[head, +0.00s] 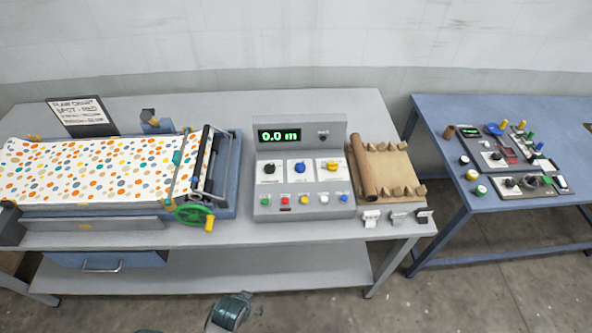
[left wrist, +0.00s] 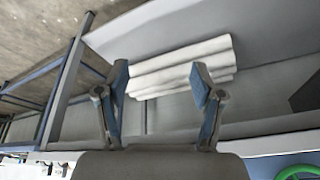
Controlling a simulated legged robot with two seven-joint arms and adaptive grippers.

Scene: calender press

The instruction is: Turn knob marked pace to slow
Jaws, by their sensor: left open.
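A grey control box (head: 303,185) stands on the table and reads "0.0 m" on its green display (head: 279,135). Three knobs sit on its upper slope: a black knob (head: 269,169), a blue knob (head: 299,168) and a yellow knob (head: 331,167). Their labels are too small to read, so I cannot tell which is marked pace. My left gripper (left wrist: 160,78) is open and empty in the left wrist view, with white rolls beyond its fingers. In the head view a dark green part of my arm (head: 231,311) shows at the bottom edge. My right gripper is not in view.
A press with dotted fabric (head: 95,165) and a green handwheel (head: 194,214) stands left of the box. A brown roll (head: 362,168) on a board lies right of it. A blue table (head: 500,225) with small panels stands farther right. White rolls (left wrist: 185,68) lie under a tabletop.

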